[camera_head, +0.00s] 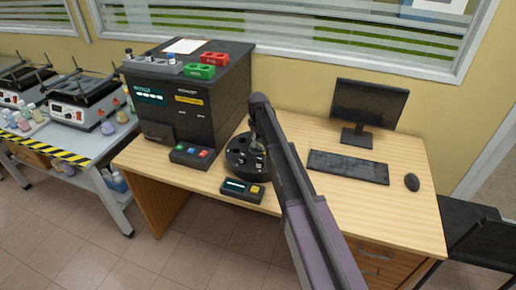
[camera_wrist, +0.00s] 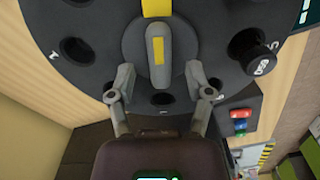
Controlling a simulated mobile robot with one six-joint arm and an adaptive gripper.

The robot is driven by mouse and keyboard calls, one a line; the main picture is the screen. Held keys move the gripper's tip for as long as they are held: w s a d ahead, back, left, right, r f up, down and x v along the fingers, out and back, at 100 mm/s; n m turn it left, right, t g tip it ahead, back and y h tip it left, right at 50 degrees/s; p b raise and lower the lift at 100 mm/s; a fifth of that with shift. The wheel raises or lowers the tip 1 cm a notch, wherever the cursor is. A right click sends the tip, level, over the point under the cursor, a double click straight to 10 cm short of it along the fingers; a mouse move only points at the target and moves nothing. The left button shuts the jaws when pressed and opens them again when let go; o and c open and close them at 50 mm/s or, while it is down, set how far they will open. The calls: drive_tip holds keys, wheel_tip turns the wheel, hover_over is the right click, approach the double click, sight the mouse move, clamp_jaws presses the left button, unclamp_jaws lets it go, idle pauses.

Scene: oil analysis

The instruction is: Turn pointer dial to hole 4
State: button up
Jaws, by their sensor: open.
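The round black dial disc (camera_head: 235,168) stands on the desk, partly hidden by my arm; in the wrist view the disc (camera_wrist: 100,75) fills the upper part. My gripper (camera_wrist: 160,72) is open, one finger on each side of that narrow end, with visible gaps. I cannot make out a number 4.
A dark bottle-like piece (camera_wrist: 262,62) stands at the disc's right. A black analyser (camera_head: 195,105) stands left, a keyboard (camera_head: 347,167) and monitor (camera_head: 368,105) right.

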drive_tip(key=shift+f+b, duration=0.6)
drive_tip(key=shift+f, duration=0.2)
clamp_jaws()
